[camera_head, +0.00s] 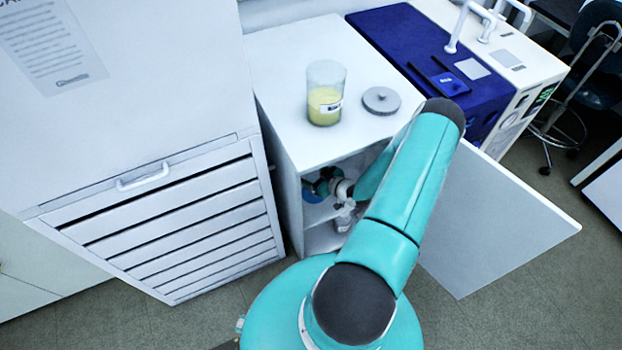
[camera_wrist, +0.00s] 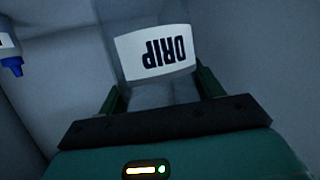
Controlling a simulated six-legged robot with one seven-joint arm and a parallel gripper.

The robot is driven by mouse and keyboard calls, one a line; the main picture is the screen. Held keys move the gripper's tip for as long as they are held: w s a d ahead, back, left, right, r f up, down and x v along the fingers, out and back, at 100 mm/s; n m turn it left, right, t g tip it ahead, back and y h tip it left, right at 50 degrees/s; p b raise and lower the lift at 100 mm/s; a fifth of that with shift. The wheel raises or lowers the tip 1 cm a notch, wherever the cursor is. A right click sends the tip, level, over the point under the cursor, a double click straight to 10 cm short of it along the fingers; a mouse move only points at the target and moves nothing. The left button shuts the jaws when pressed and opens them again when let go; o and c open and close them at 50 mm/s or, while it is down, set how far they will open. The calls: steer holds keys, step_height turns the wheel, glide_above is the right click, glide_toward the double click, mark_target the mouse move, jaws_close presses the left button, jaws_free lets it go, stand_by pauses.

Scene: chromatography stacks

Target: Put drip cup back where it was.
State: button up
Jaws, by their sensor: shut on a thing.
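The drip cup (camera_wrist: 155,52) is a clear, pale cup with a white label reading DRIP, upside down in the wrist view. My gripper (camera_wrist: 162,92) is shut on it, with one dark green finger on each side. In the head view my arm reaches into the open white cabinet (camera_head: 275,65), below its top. My gripper is mostly hidden there by the arm and the cabinet top. A small pale, clear shape shows inside the cabinet; I cannot tell whether it is the drip cup.
The cabinet door (camera_head: 500,225) stands open to the right. A beaker of yellow liquid (camera_head: 325,105) and a grey round lid (camera_head: 381,101) sit on top. A blue-tipped bottle (camera_wrist: 11,55) is at the wrist view's left. A drawer unit (camera_head: 165,215) stands left.

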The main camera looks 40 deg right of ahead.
mark_target(310, 178)
steer(key=shift+w+d+f, duration=0.25)
steer(key=shift+w+f, duration=0.3)
steer(key=shift+f, duration=0.2)
steer(key=shift+w+d+f, duration=0.1)
steer(key=shift+w+f, duration=0.05)
steer(key=shift+f, duration=0.75)
steer(key=shift+w+f, duration=0.1)
steer(key=shift+f, duration=0.8)
steer(key=shift+f, duration=0.15)
steer(key=o, duration=1.2)
steer(key=shift+r, duration=0.2)
steer(key=v, duration=1.2)
